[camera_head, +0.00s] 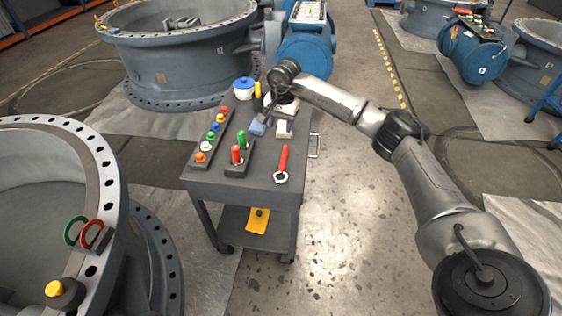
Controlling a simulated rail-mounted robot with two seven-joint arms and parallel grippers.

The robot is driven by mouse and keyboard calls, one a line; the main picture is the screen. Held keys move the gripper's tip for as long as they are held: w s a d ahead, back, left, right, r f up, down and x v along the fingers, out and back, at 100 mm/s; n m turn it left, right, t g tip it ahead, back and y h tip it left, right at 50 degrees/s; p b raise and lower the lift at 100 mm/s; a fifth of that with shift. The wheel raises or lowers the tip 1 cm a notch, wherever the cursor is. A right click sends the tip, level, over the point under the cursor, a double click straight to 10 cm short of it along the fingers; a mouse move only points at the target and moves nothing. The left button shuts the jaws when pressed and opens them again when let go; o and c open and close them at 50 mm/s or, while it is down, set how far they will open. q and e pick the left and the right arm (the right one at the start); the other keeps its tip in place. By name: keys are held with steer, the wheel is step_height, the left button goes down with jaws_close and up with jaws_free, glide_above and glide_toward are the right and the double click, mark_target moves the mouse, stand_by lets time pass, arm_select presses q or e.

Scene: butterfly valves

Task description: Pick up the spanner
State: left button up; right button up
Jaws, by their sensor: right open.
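The spanner (283,163) lies on the right front part of the dark grey cart top (258,190). It has a red handle, and its pale ring end points to the near edge. My right arm comes in from the right, and my right gripper (258,114) is over the rear half of the cart, behind and left of the spanner and apart from it. It is open; the small view does not show its fingers clearly. My left gripper is not in view.
A rack of coloured knobs (210,138) and a holder with red and green handles (238,155) stand left of the spanner. A blue-and-white pot (244,88) and small blocks (284,129) stand farther back. Large valve bodies (175,60) flank the cart.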

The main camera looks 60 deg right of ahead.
steer(key=s+n, duration=0.1)
steer(key=n+b, duration=0.1)
steer(key=b, duration=0.3)
glide_above(284, 156)
steer(key=shift+g, duration=0.4)
steer(key=f, duration=0.8)
steer(key=shift+a+f, duration=0.2)
steer(key=shift+f, duration=0.2)
steer(key=f+b, duration=0.4)
steer(key=f, duration=0.1)
steer(key=shift+d+f, duration=0.1)
steer(key=shift+d, duration=0.1)
steer(key=shift+c, duration=0.2)
steer(key=c, duration=0.9)
jaws_close()
